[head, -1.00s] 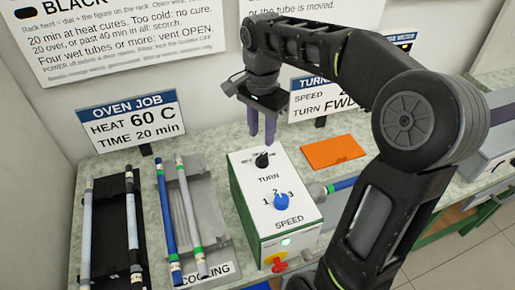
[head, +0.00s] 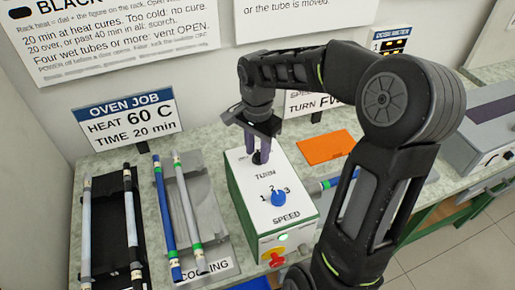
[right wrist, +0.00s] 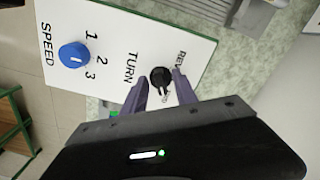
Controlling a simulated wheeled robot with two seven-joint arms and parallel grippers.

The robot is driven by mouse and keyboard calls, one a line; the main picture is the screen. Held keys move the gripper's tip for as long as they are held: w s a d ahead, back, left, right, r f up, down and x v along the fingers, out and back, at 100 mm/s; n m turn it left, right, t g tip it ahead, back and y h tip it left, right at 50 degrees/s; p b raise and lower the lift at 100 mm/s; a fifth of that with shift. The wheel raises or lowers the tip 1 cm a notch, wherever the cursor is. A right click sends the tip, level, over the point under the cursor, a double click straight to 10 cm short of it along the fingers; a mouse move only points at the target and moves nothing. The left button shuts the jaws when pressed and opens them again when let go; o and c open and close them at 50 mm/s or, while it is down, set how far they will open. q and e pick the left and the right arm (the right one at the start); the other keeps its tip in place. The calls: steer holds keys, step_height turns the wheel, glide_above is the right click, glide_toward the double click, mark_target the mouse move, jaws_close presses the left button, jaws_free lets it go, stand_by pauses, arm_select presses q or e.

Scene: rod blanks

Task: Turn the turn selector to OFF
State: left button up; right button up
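The turn selector is a black knob (right wrist: 160,78) on the white top of the control box (head: 292,208), by the word TURN. In the head view the knob (head: 259,158) is mostly hidden behind my fingers. My right gripper (head: 263,150) points down over it. In the right wrist view my right gripper's fingers (right wrist: 163,86) are apart, one on each side of the knob; contact cannot be told. The REV label shows beside it; other labels are partly covered. The blue speed knob (head: 278,198) sits near the box's front edge. My left gripper is not in view.
A cooling rack (head: 215,236) with blue and grey rods and a black rack (head: 110,241) stand left of the box. An orange sheet (head: 326,147) lies behind right. A red and yellow switch (head: 273,257) is on the box's front. A blue rod lies at its right.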

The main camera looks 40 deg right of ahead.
steer(key=shift+c, duration=0.2)
jaws_close()
steer(key=shift+n, duration=0.4)
steer(key=shift+n+b, duration=0.5)
steer(key=shift+n, duration=0.7)
steer(key=n, duration=0.2)
steer(key=shift+n, duration=0.3)
steer(key=n, duration=0.3)
steer(key=n+b, duration=0.1)
steer(key=n, duration=0.2)
steer(key=shift+s+d, duration=0.15)
